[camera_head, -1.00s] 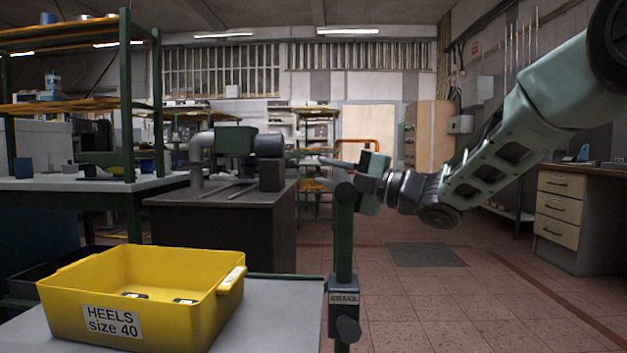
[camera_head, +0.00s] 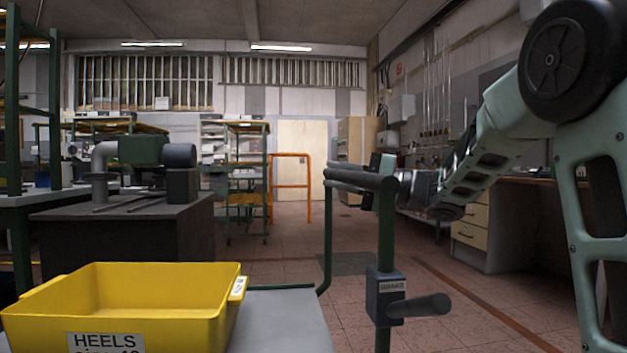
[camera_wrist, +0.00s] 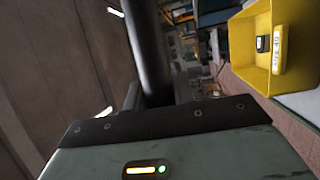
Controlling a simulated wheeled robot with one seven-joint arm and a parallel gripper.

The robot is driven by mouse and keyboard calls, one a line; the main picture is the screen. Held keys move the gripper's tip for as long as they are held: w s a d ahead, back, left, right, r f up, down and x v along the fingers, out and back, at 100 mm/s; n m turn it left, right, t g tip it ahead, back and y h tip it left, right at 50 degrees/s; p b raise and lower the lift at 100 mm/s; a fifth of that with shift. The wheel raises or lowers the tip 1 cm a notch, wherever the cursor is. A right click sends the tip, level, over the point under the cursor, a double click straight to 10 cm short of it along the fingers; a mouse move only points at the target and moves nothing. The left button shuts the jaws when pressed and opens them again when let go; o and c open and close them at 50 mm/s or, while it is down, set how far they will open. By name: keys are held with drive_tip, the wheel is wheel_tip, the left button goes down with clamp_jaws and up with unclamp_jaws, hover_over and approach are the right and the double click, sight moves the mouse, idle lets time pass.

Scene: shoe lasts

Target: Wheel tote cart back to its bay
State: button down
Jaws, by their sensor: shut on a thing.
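The tote cart (camera_head: 285,322) has a grey top with green tube edges and stands at the lower middle of the head view. A yellow tote (camera_head: 130,305) labelled HEELS sits on it; part of it shows at the right of the wrist view (camera_wrist: 262,45). A green post at the cart's right carries a dark handle bar (camera_head: 350,176) and a box marked BRAKE (camera_head: 386,293) with a dark lever. My gripper (camera_head: 374,182) is shut on the handle bar, which runs up between the fingers in the wrist view (camera_wrist: 150,50). The cart's wheels are out of view.
A dark workbench (camera_head: 125,240) with a machine stands at left. An orange rail frame (camera_head: 291,190) and a green shelf rack (camera_head: 246,185) stand behind. A drawer bench (camera_head: 490,225) is at right. Tiled floor (camera_head: 470,300) is open between cart and drawer bench.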

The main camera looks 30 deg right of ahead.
drive_tip(key=shift+s+d+f, duration=0.1)
drive_tip(key=shift+s+d, duration=0.15)
drive_tip(key=shift+d, duration=0.5)
drive_tip(key=shift+s+d, duration=0.2)
drive_tip(key=shift+d, duration=0.5)
drive_tip(key=c, duration=1.2)
unclamp_jaws()
drive_tip(key=shift+s+d, duration=0.1)
drive_tip(key=shift+d, duration=0.1)
drive_tip(key=shift+o, duration=0.2)
drive_tip(key=shift+a, duration=0.1)
drive_tip(key=p+v, duration=0.2)
drive_tip(key=v, duration=1.5)
drive_tip(key=shift+s, duration=0.15)
